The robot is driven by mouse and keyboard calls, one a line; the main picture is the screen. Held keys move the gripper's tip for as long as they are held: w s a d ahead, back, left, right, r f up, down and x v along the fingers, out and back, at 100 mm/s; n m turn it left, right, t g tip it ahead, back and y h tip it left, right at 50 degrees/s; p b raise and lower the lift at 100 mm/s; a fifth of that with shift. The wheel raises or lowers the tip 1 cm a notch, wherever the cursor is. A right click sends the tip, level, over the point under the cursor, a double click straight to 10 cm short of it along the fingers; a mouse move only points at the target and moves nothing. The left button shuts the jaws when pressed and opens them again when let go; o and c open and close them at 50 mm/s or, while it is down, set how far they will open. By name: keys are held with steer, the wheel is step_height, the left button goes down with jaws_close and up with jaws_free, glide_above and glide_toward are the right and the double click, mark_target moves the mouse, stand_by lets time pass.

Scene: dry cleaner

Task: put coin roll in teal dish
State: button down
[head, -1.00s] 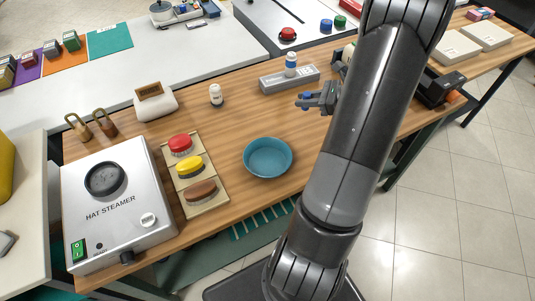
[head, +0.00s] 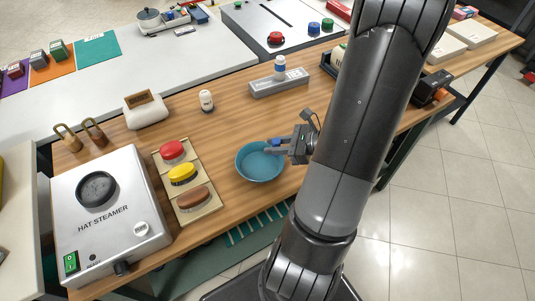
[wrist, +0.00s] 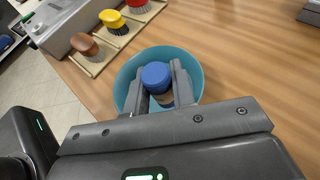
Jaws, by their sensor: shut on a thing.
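The teal dish (head: 251,172) stands on the wooden counter, right of the brush board in the head view. It also shows in the wrist view (wrist: 193,67). My gripper (head: 272,147) is shut on the coin roll (wrist: 156,76), which has a blue end. In the wrist view the roll sits between both fingers, with the dish's inside behind it. In the head view the fingers and roll overlap the dish's upper right part. The roll appears to be over the dish; its exact height and lower end are hidden.
A board (head: 204,206) with red, yellow and brown brushes lies left of the dish, beside the hat steamer (head: 109,220). A grey holder (head: 293,83) with a blue-and-white bottle-like item and a small white bottle (head: 207,101) stand behind. The counter between is clear.

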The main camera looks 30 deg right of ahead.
mark_target(268, 162)
steer(key=x, duration=0.2)
steer(key=shift+w+f, duration=0.2)
steer(key=shift+f, duration=2.05)
steer(key=c, duration=1.5)
jaws_free()
steer(key=shift+f, duration=0.1)
